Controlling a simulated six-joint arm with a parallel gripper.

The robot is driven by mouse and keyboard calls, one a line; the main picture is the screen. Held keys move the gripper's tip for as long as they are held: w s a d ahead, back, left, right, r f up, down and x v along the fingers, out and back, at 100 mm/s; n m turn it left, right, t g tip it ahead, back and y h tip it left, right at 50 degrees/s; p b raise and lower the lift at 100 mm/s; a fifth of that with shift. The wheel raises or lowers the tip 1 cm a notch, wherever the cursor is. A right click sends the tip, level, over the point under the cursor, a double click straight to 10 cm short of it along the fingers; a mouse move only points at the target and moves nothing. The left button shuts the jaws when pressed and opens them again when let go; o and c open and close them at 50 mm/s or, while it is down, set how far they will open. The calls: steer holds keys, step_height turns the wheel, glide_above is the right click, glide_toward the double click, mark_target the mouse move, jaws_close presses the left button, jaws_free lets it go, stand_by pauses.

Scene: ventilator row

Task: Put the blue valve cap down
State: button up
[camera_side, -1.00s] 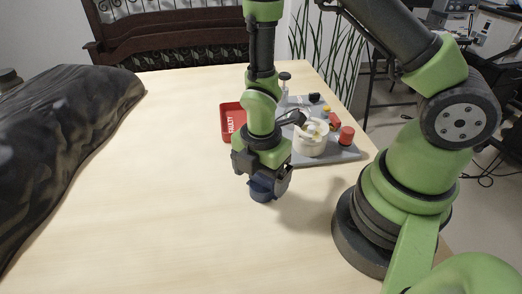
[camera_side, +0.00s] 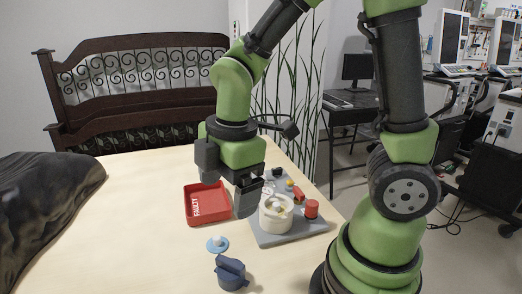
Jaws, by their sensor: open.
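The dark blue valve cap (camera_side: 231,272) stands on the bare wood table near the bottom of the side view, with its raised grip bar on top. My gripper (camera_side: 228,186) is open and empty, well above and behind the cap, with clear space between them. Its two dark fingers point down and are spread apart.
A light blue disc with a white knob (camera_side: 217,245) lies just behind the cap. A red tray marked FAULTY (camera_side: 192,218) lies farther back. A grey board (camera_side: 290,236) bears a white pot (camera_side: 276,214) and red, yellow and black parts. A dark bag (camera_side: 45,205) covers the left side.

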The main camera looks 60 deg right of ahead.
steer(key=s+d+r+m+t+y, duration=0.1)
steer(key=s+r+m+t, duration=0.4)
steer(key=m, duration=1.2)
steer(key=s+r, duration=0.3)
steer(key=r, duration=0.3)
steer(key=shift+s+d+r+m+t, duration=0.2)
steer(key=shift+m+t, duration=0.1)
steer(key=shift+t, duration=0.1)
